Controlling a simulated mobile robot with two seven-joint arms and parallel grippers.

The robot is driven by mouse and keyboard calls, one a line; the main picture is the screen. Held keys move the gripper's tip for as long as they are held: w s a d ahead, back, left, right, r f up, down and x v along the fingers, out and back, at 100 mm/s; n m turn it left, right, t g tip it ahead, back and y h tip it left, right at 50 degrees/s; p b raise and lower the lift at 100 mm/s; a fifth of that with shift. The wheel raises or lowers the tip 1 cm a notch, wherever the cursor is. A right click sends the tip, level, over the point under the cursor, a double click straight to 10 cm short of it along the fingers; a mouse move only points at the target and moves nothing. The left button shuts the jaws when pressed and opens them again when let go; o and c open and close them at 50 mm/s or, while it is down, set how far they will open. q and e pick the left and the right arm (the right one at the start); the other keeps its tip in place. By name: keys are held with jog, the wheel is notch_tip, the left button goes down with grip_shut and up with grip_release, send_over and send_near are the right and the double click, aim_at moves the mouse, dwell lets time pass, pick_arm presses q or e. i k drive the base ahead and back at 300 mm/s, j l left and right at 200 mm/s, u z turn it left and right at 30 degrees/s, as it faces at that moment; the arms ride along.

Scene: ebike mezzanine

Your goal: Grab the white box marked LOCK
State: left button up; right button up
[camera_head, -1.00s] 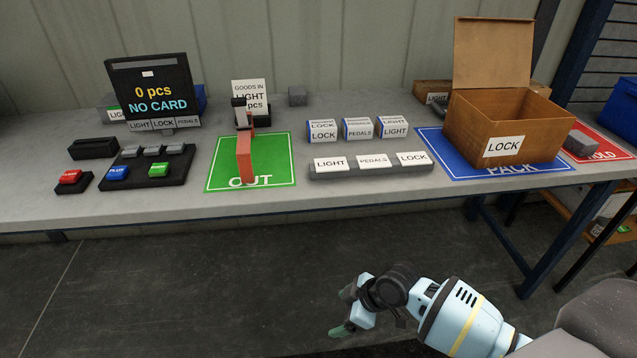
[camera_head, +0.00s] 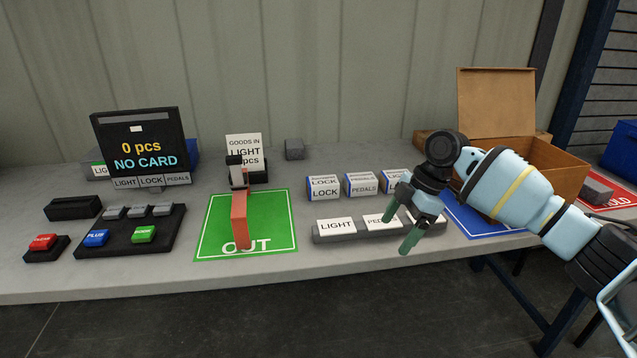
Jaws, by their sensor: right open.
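The white box marked LOCK (camera_head: 323,188), with a blue edge, stands on the bench as the leftmost of three small boxes. The PEDALS box (camera_head: 361,184) is to its right, and the LIGHT box (camera_head: 394,180) is partly hidden by my right arm. My right gripper (camera_head: 399,228) is open and empty, with its green fingers pointing down-left over the right part of the grey card strip (camera_head: 323,237). It is to the right of and nearer than the LOCK box, apart from it. My left gripper is not in view.
A green OUT mat (camera_head: 213,240) with an orange-handled device (camera_head: 240,215) lies left of the boxes. A brown carton (camera_head: 555,170) stands behind my right arm on the blue PACK mat (camera_head: 460,212). A screen (camera_head: 145,148) and button panel (camera_head: 130,232) are at left.

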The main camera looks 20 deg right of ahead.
aim_at(321, 187)
jog(key=i, duration=1.05)
